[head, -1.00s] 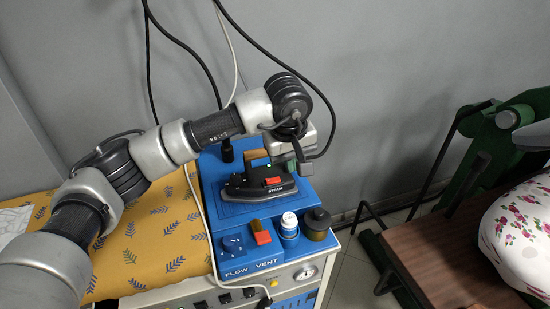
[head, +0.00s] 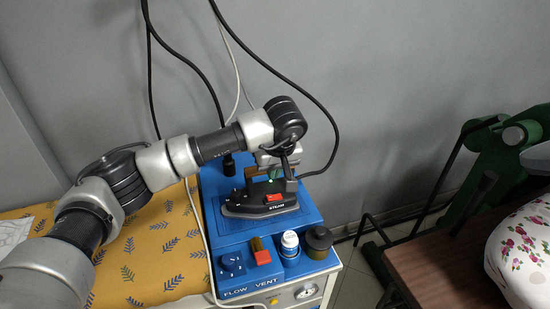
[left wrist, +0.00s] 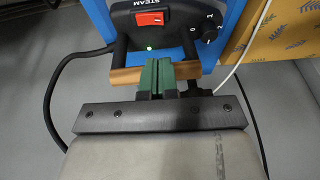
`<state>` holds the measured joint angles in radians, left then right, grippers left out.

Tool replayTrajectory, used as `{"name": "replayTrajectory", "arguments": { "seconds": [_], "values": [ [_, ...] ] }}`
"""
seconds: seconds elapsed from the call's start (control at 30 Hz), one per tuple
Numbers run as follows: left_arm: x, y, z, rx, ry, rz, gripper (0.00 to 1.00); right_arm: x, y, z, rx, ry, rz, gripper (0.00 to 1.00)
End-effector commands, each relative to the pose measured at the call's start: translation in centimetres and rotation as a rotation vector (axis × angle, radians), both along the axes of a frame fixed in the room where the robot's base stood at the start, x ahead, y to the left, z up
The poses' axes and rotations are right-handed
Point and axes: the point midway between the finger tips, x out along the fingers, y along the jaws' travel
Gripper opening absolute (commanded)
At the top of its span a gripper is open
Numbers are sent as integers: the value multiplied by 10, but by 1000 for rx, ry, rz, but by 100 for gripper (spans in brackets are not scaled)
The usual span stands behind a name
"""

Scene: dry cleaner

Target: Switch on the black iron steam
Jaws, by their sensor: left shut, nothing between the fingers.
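The black iron (head: 240,208) sits on the blue top of the ironing unit. Its red steam switch (head: 274,197) is on the side, above the word STEAM. In the left wrist view the switch (left wrist: 149,18) is at the top, with a lit green lamp (left wrist: 148,46) by it and a dial (left wrist: 208,32) to its right. My left gripper (head: 291,187) is over the iron's right end, near the switch. Its green fingertips (left wrist: 157,72) are shut and empty, overlapping the wooden handle (left wrist: 125,76) in the left wrist view; I cannot tell whether they touch it. My right gripper is out of view.
Black cables (head: 275,65) hang behind. A patterned ironing cloth (head: 160,245) lies left, a brown board (head: 445,270) right.

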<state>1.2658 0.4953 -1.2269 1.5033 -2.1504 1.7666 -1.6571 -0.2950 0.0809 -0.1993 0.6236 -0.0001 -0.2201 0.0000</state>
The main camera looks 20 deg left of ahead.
Motion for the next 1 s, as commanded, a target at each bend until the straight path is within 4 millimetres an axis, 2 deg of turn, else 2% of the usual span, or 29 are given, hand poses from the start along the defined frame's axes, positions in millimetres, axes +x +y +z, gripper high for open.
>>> {"name": "replayTrajectory", "arguments": {
  "seconds": [0.03, 0.2, 0.4, 0.6, 0.87, 1.0],
  "values": [
    [2, 2, -10, 0, 5, 2, 0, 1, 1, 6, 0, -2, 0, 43],
    [9, 9, -43, 1, 4, 0, 0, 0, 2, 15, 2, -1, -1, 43],
    [7, 11, -70, 0, 2, -1, 0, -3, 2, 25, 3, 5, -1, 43],
    [6, 12, -80, 1, -1, 0, 0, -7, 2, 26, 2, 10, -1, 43],
    [7, 12, -81, 0, -1, -1, 0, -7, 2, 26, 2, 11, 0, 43],
    [6, 13, -86, -15, -11, -1, 0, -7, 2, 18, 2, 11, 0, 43]
  ]
}}
